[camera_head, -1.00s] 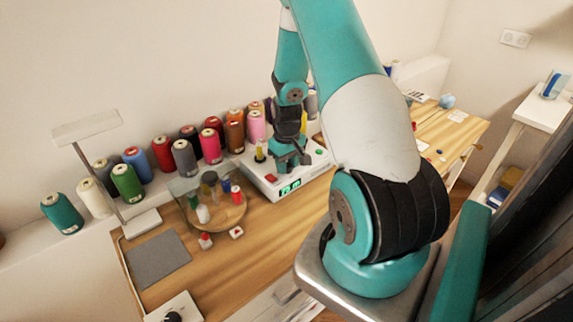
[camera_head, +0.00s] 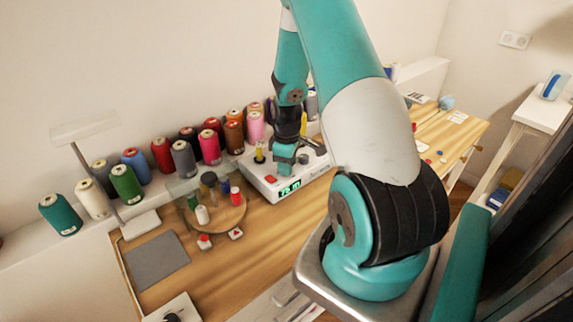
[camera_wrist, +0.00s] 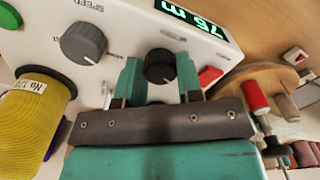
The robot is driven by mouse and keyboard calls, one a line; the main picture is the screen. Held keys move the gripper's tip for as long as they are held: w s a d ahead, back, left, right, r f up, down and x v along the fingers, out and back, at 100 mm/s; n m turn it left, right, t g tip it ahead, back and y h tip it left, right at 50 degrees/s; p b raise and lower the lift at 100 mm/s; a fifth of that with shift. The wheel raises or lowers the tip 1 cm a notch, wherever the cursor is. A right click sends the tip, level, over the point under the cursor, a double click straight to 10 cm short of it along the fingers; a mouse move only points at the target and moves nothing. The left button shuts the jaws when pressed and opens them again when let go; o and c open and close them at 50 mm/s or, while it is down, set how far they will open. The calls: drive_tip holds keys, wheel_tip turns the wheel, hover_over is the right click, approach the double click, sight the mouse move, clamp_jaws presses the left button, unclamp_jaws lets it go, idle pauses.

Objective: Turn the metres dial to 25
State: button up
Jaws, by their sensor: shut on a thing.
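The white winding machine (camera_head: 262,181) stands on the wooden table, with a green-lit display (camera_head: 290,188) that reads about 75 m in the head view. In the wrist view the display (camera_wrist: 190,17) shows upside down. A black round dial (camera_wrist: 160,67) sits below it, between the fingers of my gripper (camera_wrist: 161,80). My gripper is shut on the black dial. In the head view my gripper (camera_head: 285,158) is down at the machine's top and hides the dial. A larger grey knob marked SPEED (camera_wrist: 83,43) is on the same panel.
A red button (camera_wrist: 210,76) lies close beside my gripper. A yellow spool (camera_wrist: 38,110) is near it in the wrist view. Several thread cones line the back shelf. A round wooden tray (camera_head: 228,221) with small spools stands left of the machine.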

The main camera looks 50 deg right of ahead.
drive_tip(key=shift+w, duration=0.1)
idle(0.3)
drive_tip(key=o, duration=0.9)
wheel_tip(320, 180, up, 18)
drive_tip(key=shift+f+b, duration=0.25)
drive_tip(key=shift+b, duration=0.5)
